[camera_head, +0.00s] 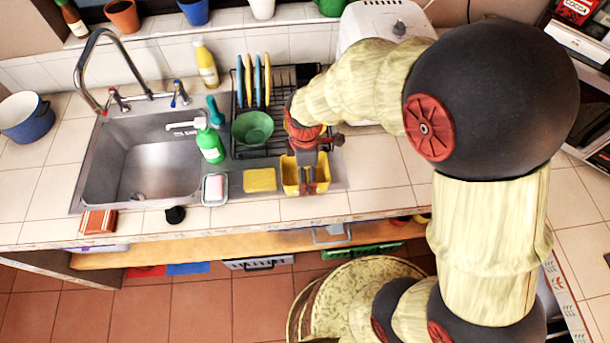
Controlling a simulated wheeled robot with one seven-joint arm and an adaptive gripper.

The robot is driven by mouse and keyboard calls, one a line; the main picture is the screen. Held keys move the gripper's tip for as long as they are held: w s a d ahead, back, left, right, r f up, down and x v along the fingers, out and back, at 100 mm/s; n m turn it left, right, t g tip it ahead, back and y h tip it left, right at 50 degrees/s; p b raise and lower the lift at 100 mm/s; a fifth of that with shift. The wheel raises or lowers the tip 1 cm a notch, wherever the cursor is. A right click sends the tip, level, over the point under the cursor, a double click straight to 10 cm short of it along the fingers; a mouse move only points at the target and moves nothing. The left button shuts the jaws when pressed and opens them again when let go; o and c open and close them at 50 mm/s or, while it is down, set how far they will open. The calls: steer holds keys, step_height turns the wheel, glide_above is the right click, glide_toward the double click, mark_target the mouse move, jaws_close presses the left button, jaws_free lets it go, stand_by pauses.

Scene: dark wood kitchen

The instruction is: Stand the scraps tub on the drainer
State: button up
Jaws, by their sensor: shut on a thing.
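A yellow tub (290,174), which I take to be the scraps tub, is at the counter's front, just right of the yellow sponge. My gripper (307,186) points down over it and is shut on it; the fingers hide part of the tub. It looks upright. I cannot tell whether it touches the surface below. The drainer (283,139) is a black wire rack behind the tub. It holds several upright plates at its back left and a green bowl at its front left. My arm hides much of its right side.
A steel sink (146,160) lies to the left. A green soap bottle (210,144), a soap dish (215,189) and a yellow sponge (259,180) stand between sink and tub. A white appliance (380,22) stands behind my arm. The counter's front edge is close to the tub.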

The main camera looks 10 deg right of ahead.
steer(key=shift+f, duration=0.55)
steer(key=shift+f, duration=0.1)
steer(key=o, duration=1.2)
step_height(320, 180, up, 12)
steer(key=p, duration=0.3)
steer(key=s+d+r+m+t, duration=0.2)
steer(key=s+d+r+m, duration=0.2)
steer(key=r+m, duration=0.1)
steer(key=s+d+r+m+t, duration=0.1)
steer(key=s+d+r+m, duration=0.3)
steer(key=r+m, duration=0.2)
steer(key=s+d+r+m+t, duration=0.2)
steer(key=s+d+r+m, duration=0.2)
steer(key=s+r+m, duration=0.1)
steer(key=shift+d+r+m+t, duration=0.15)
steer(key=shift+r+m+t, duration=0.15)
steer(key=shift+r+m, duration=0.4)
